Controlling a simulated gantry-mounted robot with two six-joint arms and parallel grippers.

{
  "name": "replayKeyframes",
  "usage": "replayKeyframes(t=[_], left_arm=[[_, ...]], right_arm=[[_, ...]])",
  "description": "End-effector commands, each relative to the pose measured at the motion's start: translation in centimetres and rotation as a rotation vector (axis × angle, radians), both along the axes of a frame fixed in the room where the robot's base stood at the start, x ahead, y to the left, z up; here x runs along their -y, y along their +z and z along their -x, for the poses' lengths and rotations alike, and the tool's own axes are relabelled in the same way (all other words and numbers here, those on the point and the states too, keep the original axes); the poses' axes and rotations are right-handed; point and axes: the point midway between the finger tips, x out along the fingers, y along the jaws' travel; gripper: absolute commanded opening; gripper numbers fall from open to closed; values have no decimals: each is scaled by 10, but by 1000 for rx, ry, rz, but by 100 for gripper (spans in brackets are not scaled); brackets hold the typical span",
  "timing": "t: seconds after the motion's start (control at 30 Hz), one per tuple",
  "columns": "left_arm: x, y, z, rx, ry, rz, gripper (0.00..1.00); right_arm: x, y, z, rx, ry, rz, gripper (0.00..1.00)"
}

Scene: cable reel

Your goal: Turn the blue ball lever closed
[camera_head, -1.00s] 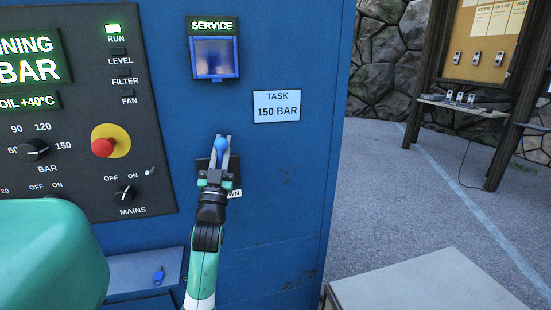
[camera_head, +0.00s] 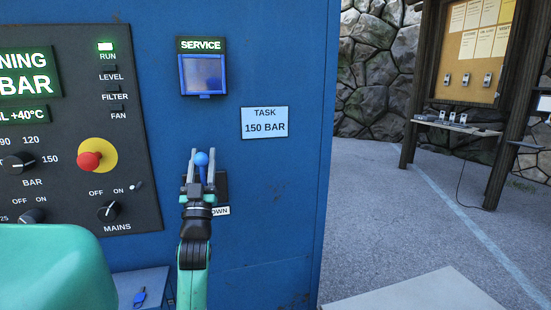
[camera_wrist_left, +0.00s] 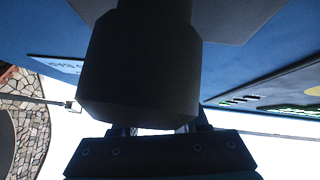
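The lever's blue ball (camera_head: 201,158) sits on a short blue stem in front of a dark plate (camera_head: 222,187) on the blue cabinet. My left gripper (camera_head: 201,160) reaches up from below in the head view. Its two fingers stand on either side of the ball and stem, and look parted with a small gap. The gripper hides the lower part of the lever. In the left wrist view a large dark block fills the middle and the ball cannot be made out. My right gripper is not in view.
A control panel (camera_head: 75,140) with knobs and a red button (camera_head: 89,161) is at the left. A service box (camera_head: 204,74) and a task sign (camera_head: 265,122) reading 150 BAR are above the lever. A blue key (camera_head: 140,296) lies on a low ledge.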

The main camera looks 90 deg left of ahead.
Motion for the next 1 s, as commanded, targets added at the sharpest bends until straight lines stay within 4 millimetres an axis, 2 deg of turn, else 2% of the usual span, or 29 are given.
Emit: replayKeyframes(t=[0.03,0.47,0.57,0.8,1.0], left_arm=[[3,4,0,1,-1,-13,48],[4,-6,0,-1,1,2,48],[14,-18,0,-1,0,4,48],[55,-62,-1,-3,0,3,48],[79,-81,0,-1,-1,-2,48]], right_arm=[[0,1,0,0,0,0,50],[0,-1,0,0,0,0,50],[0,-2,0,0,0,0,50],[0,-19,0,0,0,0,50],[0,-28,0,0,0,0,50]])
